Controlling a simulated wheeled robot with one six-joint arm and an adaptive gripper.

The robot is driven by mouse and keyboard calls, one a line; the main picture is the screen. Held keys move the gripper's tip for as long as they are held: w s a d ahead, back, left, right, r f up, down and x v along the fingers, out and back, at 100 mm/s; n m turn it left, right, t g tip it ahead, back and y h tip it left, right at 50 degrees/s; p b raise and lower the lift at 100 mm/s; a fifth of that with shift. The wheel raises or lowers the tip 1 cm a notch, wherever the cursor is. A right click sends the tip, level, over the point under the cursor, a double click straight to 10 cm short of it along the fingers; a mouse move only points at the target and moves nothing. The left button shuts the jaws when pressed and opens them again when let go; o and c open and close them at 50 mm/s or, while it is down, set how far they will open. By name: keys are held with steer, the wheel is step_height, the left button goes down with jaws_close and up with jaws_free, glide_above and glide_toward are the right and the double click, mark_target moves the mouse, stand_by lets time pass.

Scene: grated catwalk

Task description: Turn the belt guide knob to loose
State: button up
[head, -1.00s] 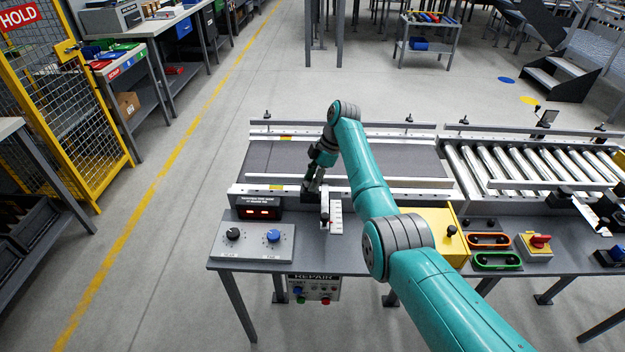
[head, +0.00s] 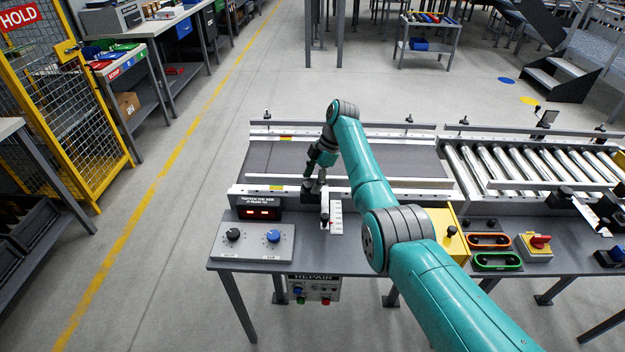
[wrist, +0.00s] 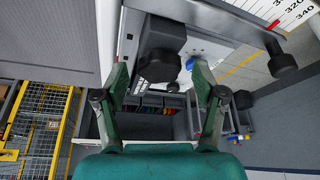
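My gripper (head: 314,187) is at the near rail of the grey conveyor belt, beside the white scale plate. In the wrist view my gripper (wrist: 160,78) is open, one finger on each side of a black knob (wrist: 159,62) on a dark block. Gaps show between the knob and both fingers, and no contact is visible. This appears to be the belt guide knob; no loose marking on it is readable. In the head view my gripper mostly hides it. A second black knob (wrist: 284,64) sits on an arm by the scale (wrist: 292,12), right of the right finger.
A grey control box (head: 253,242) with a black and a blue dial stands at the table's left front. A red display (head: 259,212) is behind it. A yellow box (head: 445,228) and orange and green handles (head: 488,241) lie to the right. The belt (head: 285,160) is bare.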

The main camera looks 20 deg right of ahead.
steer(key=shift+r, duration=0.1)
steer(key=v, duration=1.1)
steer(key=shift+d+r, duration=0.25)
steer(key=shift+r, duration=0.1)
